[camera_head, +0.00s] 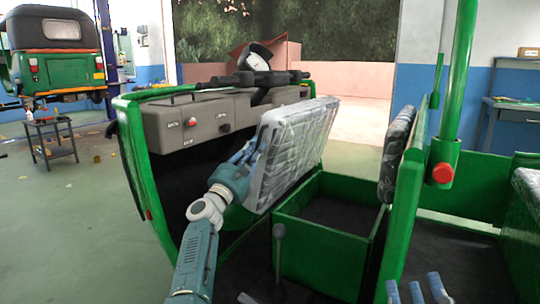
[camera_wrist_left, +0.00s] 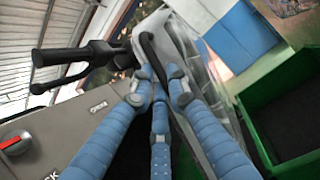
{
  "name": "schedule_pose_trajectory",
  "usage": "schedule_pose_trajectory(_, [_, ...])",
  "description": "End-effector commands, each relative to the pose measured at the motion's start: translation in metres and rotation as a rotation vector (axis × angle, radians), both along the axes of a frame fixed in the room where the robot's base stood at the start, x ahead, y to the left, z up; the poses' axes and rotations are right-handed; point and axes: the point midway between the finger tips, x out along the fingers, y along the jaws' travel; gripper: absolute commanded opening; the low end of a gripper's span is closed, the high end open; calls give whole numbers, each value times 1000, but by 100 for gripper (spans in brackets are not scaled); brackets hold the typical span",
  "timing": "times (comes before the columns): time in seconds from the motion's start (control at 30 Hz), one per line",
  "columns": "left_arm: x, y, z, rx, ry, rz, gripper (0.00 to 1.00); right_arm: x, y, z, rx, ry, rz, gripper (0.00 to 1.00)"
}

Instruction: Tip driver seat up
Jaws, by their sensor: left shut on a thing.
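The driver seat (camera_head: 291,150) is a grey cushion in clear wrap. It stands tipped up steeply at the left end of the open green seat box (camera_head: 325,232). My left gripper (camera_head: 250,152) is at its left edge, with its blue fingers closed there. In the left wrist view the fingers (camera_wrist_left: 152,88) meet around a dark strap or handle at the edge of the wrapped seat (camera_wrist_left: 205,88). The exact contact is partly hidden by the fingers. My right gripper (camera_head: 416,290) shows only its blue fingers at the bottom edge, spread apart and empty.
The grey dashboard (camera_head: 215,118) and black handlebar (camera_head: 255,78) are just beyond the seat. A green post (camera_head: 457,85) and a partition with a patterned backrest (camera_head: 397,150) stand to the right. A gear lever (camera_head: 279,245) rises in front of the box.

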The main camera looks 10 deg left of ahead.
Motion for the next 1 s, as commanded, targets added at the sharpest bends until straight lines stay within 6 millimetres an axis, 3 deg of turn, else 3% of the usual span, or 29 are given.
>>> schedule_pose_trajectory(0.1, [5,18,4,-58,18,2,0,8,1,-12,-19,67,-4,40])
schedule_pose_trajectory(0.3, [11,35,2,-122,40,2,0,16,1,-27,-39,135,-8,40])
schedule_pose_trajectory(0.87, [14,42,-1,-149,53,1,0,19,1,-33,-46,164,-10,40])
schedule_pose_trajectory(0.9, [14,42,-1,-148,52,1,17,19,1,-33,-46,164,-10,40])
schedule_pose_trajectory(1.0, [14,42,-2,-148,52,1,35,19,1,-33,-46,163,-10,40])
